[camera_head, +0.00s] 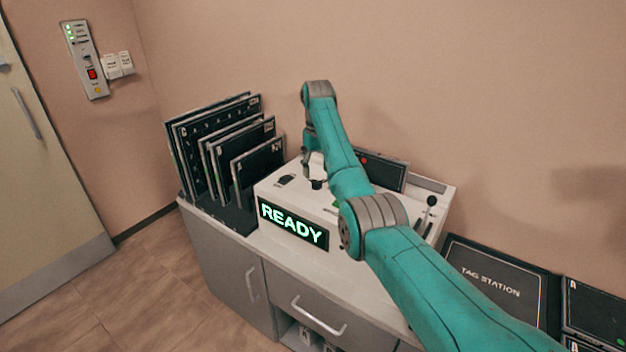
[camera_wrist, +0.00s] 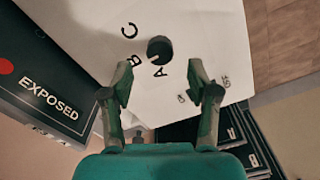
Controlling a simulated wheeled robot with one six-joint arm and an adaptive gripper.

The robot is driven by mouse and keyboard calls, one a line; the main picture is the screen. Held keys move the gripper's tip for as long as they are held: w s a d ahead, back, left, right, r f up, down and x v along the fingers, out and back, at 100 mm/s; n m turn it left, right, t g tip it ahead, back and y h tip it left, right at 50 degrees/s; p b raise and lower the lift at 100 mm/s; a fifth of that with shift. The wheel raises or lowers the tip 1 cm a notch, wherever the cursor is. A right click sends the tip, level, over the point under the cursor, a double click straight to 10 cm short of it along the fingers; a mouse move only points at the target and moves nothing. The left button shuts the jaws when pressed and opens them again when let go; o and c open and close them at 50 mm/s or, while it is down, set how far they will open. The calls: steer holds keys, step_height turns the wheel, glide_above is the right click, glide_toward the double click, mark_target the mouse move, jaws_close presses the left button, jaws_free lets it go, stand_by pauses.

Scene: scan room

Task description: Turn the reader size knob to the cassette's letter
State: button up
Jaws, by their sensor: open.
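The size knob (camera_wrist: 160,49) is a round black dial on the white reader (camera_wrist: 185,25), ringed by the letters A, B and C. Its pale mark points to the lower left, nearest A and B; I cannot tell exactly which letter it meets. In the head view the knob (camera_head: 318,184) is on the reader's top, just below my gripper (camera_head: 309,165). In the wrist view my gripper (camera_wrist: 160,82) is open and empty, its fingertips short of the knob. The reader's front display (camera_head: 292,224) says READY. A cassette marked A (camera_head: 598,312) is partly in view at the right.
A rack (camera_head: 236,215) of dark lettered cassettes (camera_head: 210,130) stands left of the reader. A dark EXPOSED panel (camera_head: 385,171) is behind it. A TAG STATION pad (camera_head: 490,284) lies farther right.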

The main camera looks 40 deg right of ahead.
mark_target(316, 182)
steer(key=shift+f, duration=2.1)
jaws_close()
